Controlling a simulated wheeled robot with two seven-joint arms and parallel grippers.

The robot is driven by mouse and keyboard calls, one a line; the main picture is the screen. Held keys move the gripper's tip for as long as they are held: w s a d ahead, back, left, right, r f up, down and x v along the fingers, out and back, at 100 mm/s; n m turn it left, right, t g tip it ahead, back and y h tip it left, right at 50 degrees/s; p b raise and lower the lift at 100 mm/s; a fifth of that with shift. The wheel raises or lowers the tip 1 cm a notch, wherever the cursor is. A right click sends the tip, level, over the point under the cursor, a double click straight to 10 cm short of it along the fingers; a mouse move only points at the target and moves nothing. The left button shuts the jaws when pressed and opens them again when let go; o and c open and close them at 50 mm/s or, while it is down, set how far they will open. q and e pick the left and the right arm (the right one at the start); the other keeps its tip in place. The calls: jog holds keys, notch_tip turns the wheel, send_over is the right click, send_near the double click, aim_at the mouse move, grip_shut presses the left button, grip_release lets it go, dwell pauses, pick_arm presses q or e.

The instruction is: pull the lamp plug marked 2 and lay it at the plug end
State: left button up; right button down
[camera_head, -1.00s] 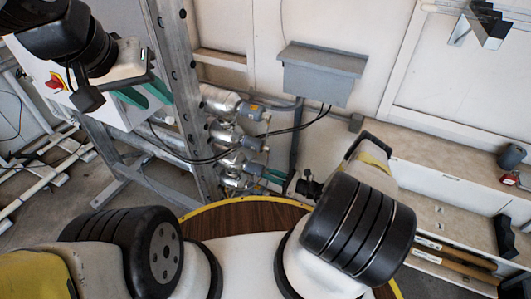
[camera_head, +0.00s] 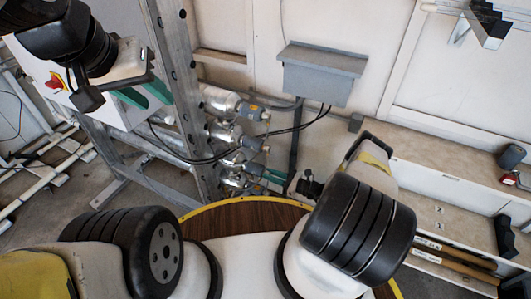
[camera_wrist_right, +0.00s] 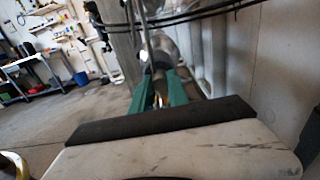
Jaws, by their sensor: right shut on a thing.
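A silvery lamp end (camera_wrist_right: 163,48) shows just beyond. My left gripper (camera_head: 144,94) is open and empty, left of the post.
The upright metal post (camera_head: 183,100) stands left of the lamp ends. Black cables (camera_head: 290,128) run from the grey wall box (camera_head: 320,73) past the plugs. A bench (camera_head: 440,175) is at right.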

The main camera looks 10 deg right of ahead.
jog(key=shift+d, duration=0.1)
jog(key=shift+v, duration=2.4)
